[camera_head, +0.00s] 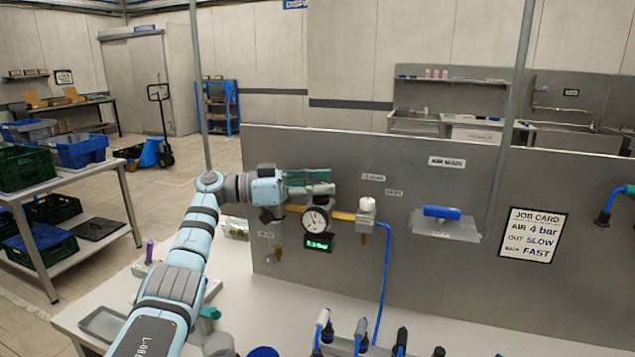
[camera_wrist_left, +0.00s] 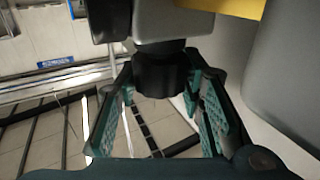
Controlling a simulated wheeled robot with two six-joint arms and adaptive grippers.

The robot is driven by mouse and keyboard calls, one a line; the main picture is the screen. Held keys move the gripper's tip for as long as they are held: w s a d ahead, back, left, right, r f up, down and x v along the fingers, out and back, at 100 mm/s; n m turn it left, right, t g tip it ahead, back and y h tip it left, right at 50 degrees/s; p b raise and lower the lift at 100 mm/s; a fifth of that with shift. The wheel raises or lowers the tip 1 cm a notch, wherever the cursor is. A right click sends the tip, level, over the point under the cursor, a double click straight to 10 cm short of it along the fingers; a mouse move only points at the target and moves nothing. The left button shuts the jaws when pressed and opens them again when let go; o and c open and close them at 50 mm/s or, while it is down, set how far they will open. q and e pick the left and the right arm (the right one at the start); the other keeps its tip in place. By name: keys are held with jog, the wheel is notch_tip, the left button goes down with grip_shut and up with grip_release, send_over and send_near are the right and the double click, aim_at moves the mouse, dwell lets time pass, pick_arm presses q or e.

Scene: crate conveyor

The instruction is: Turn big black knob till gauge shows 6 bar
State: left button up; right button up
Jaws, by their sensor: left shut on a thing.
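My left gripper (camera_head: 326,181) reaches the grey panel just above the round white gauge (camera_head: 315,219). Its teal fingers also show in the left wrist view (camera_wrist_left: 165,100), one on each side of the big black knob (camera_wrist_left: 160,76), and they are shut on it. My right gripper is not in view.
A job card (camera_head: 532,234) on the panel reads AIR 4 bar, OUT SLOW, BACK FAST. A white-topped valve (camera_head: 367,205) with a blue hose stands right of the gauge. Several dark and blue-handled tools stand at the bench's front.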

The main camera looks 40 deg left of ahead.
pick_arm(q)
jog(key=shift+d+f+g, duration=0.1)
jog(key=shift+f+g, duration=0.2)
jog(key=shift+f, duration=0.1)
jog(key=o, duration=0.8)
jog(key=shift+c, duration=0.2)
jog(key=o, duration=0.3)
jog(key=shift+d, duration=0.1)
jog(key=shift+o, duration=0.6)
jog(key=shift+s+d+r, duration=0.15)
jog(key=shift+d+r, duration=0.1)
jog(key=shift+w+a+f, duration=0.25)
jog(key=shift+w+a, duration=0.15)
jog(key=shift+a, duration=0.15)
jog(key=v, duration=0.7)
jog(key=shift+a, duration=0.15)
